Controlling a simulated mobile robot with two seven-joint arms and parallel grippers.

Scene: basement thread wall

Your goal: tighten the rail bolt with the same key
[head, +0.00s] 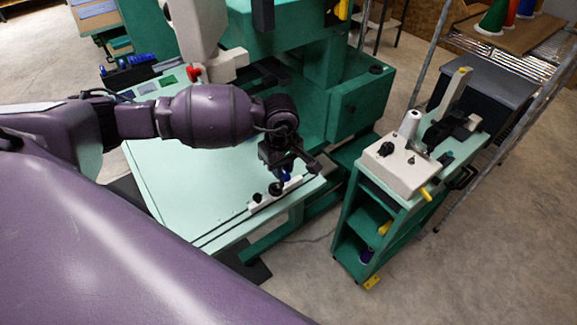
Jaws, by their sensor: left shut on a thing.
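My left gripper (287,168) hangs over the front right corner of the pale green table (180,190). It is shut on a small blue thing, likely the key (286,177), mostly hidden by the fingers. Just below is a short white rail (290,188) at the table's edge. It carries dark round knobs or bolt heads (257,198), one near its left end and another close to the blue thing. I cannot tell whether the key sits in or on a bolt. My right gripper is not in view.
A large green machine (345,105) stands behind the table. To the right is a green cart (365,215) with a cream winder unit (402,170) on top.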

